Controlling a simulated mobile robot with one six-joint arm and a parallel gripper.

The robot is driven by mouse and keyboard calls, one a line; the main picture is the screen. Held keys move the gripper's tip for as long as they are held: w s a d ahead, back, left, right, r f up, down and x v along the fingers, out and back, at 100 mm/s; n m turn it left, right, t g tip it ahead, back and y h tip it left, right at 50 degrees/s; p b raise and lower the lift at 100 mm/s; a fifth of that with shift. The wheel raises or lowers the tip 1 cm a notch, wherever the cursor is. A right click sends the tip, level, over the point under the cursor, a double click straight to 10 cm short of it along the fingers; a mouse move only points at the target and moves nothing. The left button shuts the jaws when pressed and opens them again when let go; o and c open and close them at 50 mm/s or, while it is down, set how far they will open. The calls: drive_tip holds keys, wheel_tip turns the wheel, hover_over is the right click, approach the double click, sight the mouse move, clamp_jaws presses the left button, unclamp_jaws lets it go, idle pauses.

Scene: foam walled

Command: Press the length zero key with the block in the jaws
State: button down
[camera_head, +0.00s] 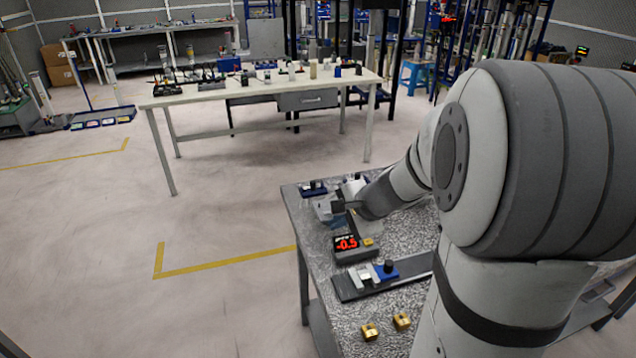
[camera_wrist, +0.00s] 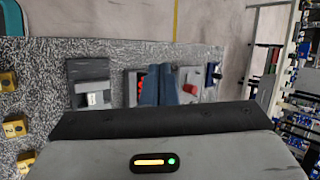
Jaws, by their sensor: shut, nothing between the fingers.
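A readout box (camera_head: 352,254) stands on the speckled table, showing red digits "-0.5". A small yellow key (camera_head: 368,241) sits at its right end. In the wrist view its red display (camera_wrist: 141,85) shows just left of my fingers, and the key cannot be made out. My gripper (camera_wrist: 166,88) is shut and no block shows between its fingers. In the head view my gripper (camera_head: 340,207) is beyond the box, partly hidden by my wrist. Brass blocks (camera_head: 370,332) (camera_head: 401,320) lie at the table's near end; several show at the wrist view's left (camera_wrist: 10,82).
A dark rail with a blue slide (camera_head: 385,270) lies between the readout box and the brass blocks. Grey and blue fixtures (camera_head: 313,188) stand at the table's far end. A red-topped part (camera_wrist: 191,88) is right of my fingers. A long bench (camera_head: 260,88) stands behind.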

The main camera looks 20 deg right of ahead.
drive_tip(key=w+d+f+m+t+h, duration=0.1)
drive_tip(key=w+d+f+m, duration=0.1)
drive_tip(key=d, duration=0.4)
drive_tip(key=w+d+f+m+t+h+p, duration=0.1)
drive_tip(key=w+d+m, duration=0.3)
drive_tip(key=d+m, duration=0.2)
drive_tip(key=shift+w+d+f+m+t, duration=0.2)
drive_tip(key=shift+f+m+t, duration=0.15)
drive_tip(key=shift+m, duration=0.45)
drive_tip(key=shift+a+f, duration=0.1)
drive_tip(key=b, duration=0.6)
hover_over(368, 242)
drive_tip(key=f, duration=0.7)
drive_tip(key=shift+s+d+f, duration=0.3)
drive_tip(key=shift+s+f, duration=0.05)
drive_tip(key=shift+f, duration=0.05)
drive_tip(key=shift+f+b, duration=0.45)
drive_tip(key=shift+b, duration=0.15)
drive_tip(key=shift+f, duration=0.15)
drive_tip(key=shift+f+b, duration=0.3)
drive_tip(key=shift+b, duration=0.3)
